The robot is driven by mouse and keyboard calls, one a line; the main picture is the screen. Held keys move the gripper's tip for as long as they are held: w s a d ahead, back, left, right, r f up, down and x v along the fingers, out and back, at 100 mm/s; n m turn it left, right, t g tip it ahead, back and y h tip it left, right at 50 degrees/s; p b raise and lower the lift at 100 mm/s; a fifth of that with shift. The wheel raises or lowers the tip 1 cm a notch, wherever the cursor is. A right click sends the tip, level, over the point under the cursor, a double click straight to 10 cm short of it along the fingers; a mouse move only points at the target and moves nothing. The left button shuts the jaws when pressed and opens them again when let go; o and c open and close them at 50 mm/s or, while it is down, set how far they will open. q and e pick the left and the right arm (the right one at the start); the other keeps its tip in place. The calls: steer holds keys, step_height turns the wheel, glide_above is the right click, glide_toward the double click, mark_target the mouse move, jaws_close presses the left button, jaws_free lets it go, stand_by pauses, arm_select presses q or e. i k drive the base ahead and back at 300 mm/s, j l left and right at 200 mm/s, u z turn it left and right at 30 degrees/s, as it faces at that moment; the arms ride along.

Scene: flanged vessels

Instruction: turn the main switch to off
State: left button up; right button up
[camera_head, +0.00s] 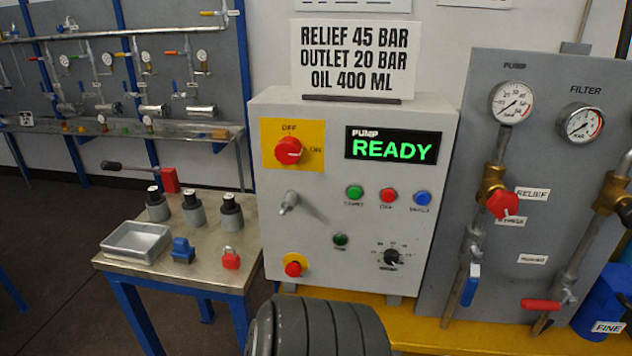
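The main switch (289,151) is a red rotary knob on a yellow plate (269,133) at the upper left of the grey control box (335,270). The plate reads OFF above the knob and ON to its right. The white mark on the knob appears to point right, toward ON. Neither gripper is in view, and nothing touches the switch.
Below the switch are a metal toggle (289,202), push buttons (387,195) and a red-and-yellow button (293,267). A dark ribbed cylinder (318,325) stands in front. A small table (215,262) with locks and a tray (137,241) is left; a gauge panel (545,170) is right.

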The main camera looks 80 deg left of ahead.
mark_target(288, 149)
steer(key=u, duration=2.5)
